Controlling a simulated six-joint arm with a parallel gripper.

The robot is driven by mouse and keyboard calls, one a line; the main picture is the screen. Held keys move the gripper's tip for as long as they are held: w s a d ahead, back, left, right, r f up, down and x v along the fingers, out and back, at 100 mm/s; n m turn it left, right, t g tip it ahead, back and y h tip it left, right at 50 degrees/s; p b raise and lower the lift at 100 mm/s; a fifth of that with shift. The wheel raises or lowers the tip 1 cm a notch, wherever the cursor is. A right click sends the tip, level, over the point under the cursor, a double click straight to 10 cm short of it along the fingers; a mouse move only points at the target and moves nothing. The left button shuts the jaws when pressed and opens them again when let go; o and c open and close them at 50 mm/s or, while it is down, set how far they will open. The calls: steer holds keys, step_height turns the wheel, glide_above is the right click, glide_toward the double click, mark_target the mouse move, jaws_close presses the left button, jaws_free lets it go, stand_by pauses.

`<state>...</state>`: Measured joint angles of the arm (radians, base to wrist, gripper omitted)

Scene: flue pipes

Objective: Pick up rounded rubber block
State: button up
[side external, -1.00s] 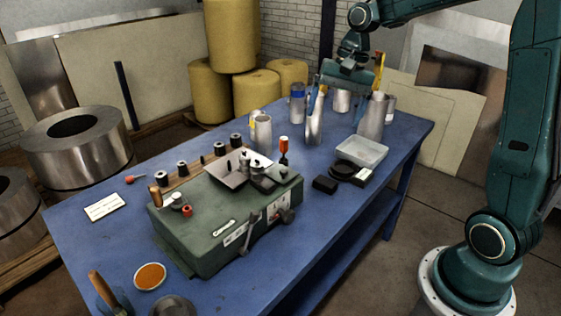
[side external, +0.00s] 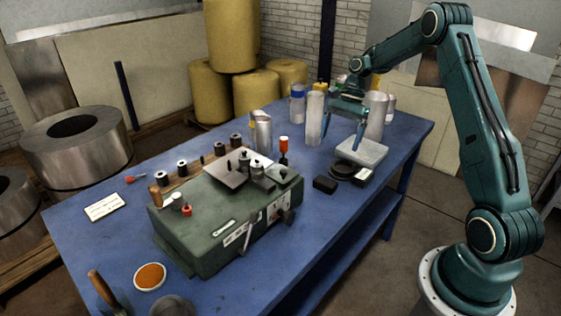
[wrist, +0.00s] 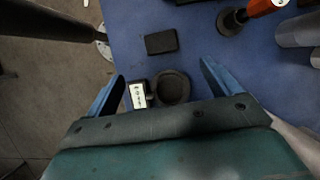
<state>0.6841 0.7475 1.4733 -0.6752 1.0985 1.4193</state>
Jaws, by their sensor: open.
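The rounded rubber block (side external: 325,185) is a small black block lying flat on the blue table, near its right long edge. In the wrist view the block (wrist: 160,41) lies ahead of the fingertips, roughly centred between them. My gripper (side external: 347,122) hangs near the clear tray and the metal cylinders, above and behind the block in the side view. In the wrist view my gripper's blue fingers (wrist: 162,71) are spread wide with nothing held between them. The gripper and the block are apart.
A round black dish (side external: 345,170) and a small labelled box (wrist: 138,95) lie close to the block. A clear tray (side external: 362,152) and metal cylinders (side external: 314,118) stand behind. A red-handled tool (side external: 283,150) stands upright left of the block, beside the green machine (side external: 215,225).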

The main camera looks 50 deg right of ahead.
steer(key=shift+f, duration=0.1)
glide_above(326, 180)
steer(key=d, duration=0.2)
step_height(326, 180, down, 8)
steer(key=shift+d+r, duration=0.1)
steer(key=shift+r, duration=0.15)
steer(key=shift+f, duration=0.15)
steer(key=shift+x, duration=2.65)
steer(key=shift+d, duration=0.1)
steer(key=c, duration=1.1)
